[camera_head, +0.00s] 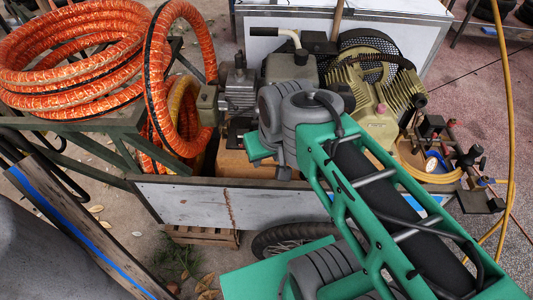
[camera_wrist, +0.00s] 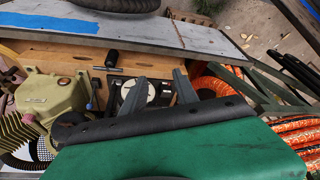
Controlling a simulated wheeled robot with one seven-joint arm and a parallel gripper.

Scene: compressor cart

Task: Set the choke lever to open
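I cannot pick out the choke lever for certain in either view. In the wrist view, the two dark fingers of my gripper (camera_wrist: 160,78) stand apart over the engine area on the cart. A round white part (camera_wrist: 151,92) and small black parts show between and below the fingers. A small black handle with a thin metal rod (camera_wrist: 112,60) lies left of the fingers, apart from them. In the head view, the engine (camera_head: 240,90) is at the middle of the cart; my green arm hides my gripper there.
The olive compressor (camera_head: 372,100) stands right of the engine and shows at left in the wrist view (camera_wrist: 50,98). Orange hose coils (camera_head: 70,60) hang at the left. The grey side panel (camera_head: 185,203) edges the cart. Gauges and fittings (camera_head: 435,160) sit at the right.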

